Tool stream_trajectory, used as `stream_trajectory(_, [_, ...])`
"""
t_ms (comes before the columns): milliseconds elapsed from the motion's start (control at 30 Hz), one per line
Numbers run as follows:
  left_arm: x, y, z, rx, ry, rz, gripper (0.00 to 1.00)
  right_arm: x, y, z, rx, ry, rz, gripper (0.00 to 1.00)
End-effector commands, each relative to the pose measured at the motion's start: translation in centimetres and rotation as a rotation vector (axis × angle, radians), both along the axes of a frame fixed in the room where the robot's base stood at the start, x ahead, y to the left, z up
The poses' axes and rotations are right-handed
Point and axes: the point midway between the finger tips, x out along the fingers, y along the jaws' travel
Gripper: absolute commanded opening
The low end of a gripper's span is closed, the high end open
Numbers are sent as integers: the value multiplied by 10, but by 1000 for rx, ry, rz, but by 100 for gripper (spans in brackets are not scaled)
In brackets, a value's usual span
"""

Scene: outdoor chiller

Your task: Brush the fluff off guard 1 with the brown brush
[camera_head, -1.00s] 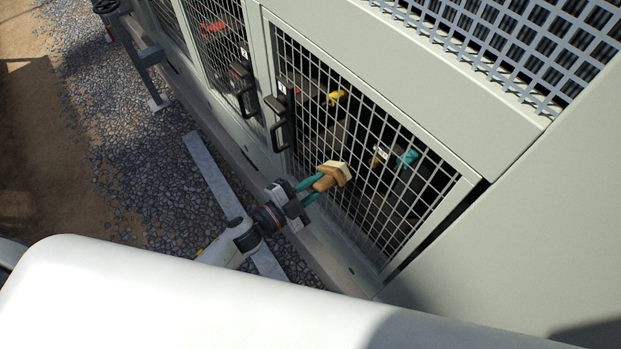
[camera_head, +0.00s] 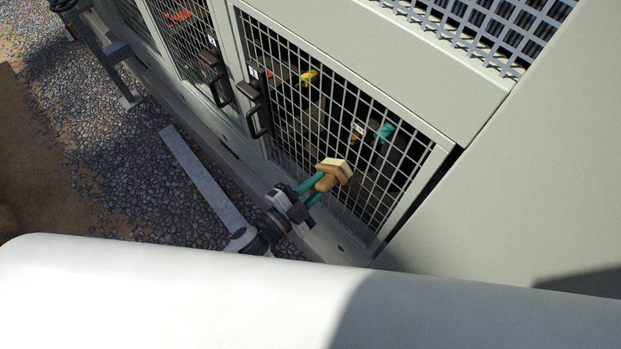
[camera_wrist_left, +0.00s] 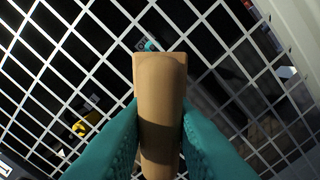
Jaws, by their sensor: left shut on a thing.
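My left gripper (camera_head: 311,193) has teal fingers and is shut on the handle of the brown brush (camera_head: 328,181). The brush's pale bristle end is turned toward guard 1 (camera_head: 398,196), a mesh panel with a tag "1" by its black handle. In the left wrist view the brush (camera_wrist_left: 160,105) stands between both fingers, with the guard's mesh (camera_wrist_left: 235,90) right behind it. I cannot tell whether the bristles touch the mesh. I cannot make out any fluff on the guard. My right gripper is not in view.
A second mesh guard (camera_head: 183,38) with its own black handle is to the left. Yellow, red and teal parts show behind the mesh. A gravel strip (camera_head: 120,150) with a pale kerb (camera_head: 205,180) runs along the chiller. A grey post (camera_head: 100,55) stands at upper left.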

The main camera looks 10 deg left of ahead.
Motion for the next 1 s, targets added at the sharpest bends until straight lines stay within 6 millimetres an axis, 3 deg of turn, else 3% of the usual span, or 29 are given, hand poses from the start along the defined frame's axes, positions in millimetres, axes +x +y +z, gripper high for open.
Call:
stream_trajectory(567, [-24, -29, 1, -3, -2, -1, 3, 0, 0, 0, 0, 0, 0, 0])
stream_trajectory(1000, [-22, -30, -23, -1, -2, -1, 3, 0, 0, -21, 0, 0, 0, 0])
